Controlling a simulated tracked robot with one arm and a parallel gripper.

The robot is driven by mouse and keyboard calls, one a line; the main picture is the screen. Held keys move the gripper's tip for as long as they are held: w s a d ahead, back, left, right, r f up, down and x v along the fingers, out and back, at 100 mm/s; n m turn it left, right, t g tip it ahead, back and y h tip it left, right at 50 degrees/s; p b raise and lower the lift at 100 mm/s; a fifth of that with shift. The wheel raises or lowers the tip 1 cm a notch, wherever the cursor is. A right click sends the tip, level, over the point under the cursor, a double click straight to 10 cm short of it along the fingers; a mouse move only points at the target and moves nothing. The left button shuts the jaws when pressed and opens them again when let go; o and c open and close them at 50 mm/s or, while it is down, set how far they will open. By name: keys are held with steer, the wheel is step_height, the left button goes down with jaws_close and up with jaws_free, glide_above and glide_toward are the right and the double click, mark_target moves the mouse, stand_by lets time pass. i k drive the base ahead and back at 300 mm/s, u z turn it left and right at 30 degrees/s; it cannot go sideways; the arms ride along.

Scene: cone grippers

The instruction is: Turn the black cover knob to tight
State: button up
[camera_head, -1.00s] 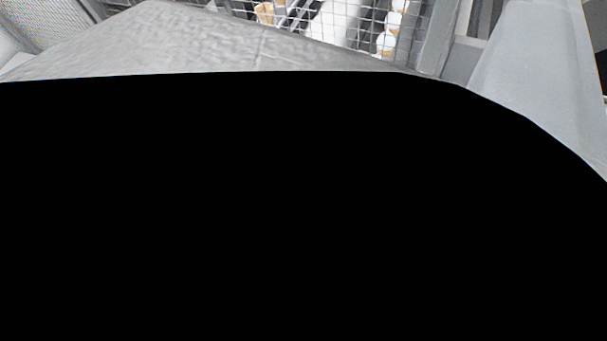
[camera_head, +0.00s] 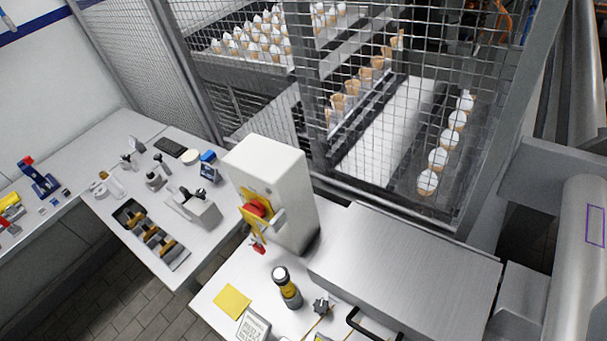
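A small dark knob with lobes (camera_head: 322,305) sits on the near white table, right of a black and yellow cylinder (camera_head: 286,287); it looks like the black cover knob. Its turn position and any marking are too small to read. A black bar handle (camera_head: 372,324) lies to its right at the bottom edge. A grey metal cover or box (camera_head: 410,265) stands behind the knob and handle. My gripper does not show in the view.
A white box with a red and yellow switch (camera_head: 270,185) stands behind the cylinder. A yellow note (camera_head: 232,302) and a printed card (camera_head: 253,326) lie left of the knob. A side table (camera_head: 110,215) holds several tools. A wire mesh fence (camera_head: 440,110) closes off trays of cones.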

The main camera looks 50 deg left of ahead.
mark_target(321, 307)
steer(key=k, duration=0.75)
steer(key=u, duration=0.7)
steer(key=i, duration=1)
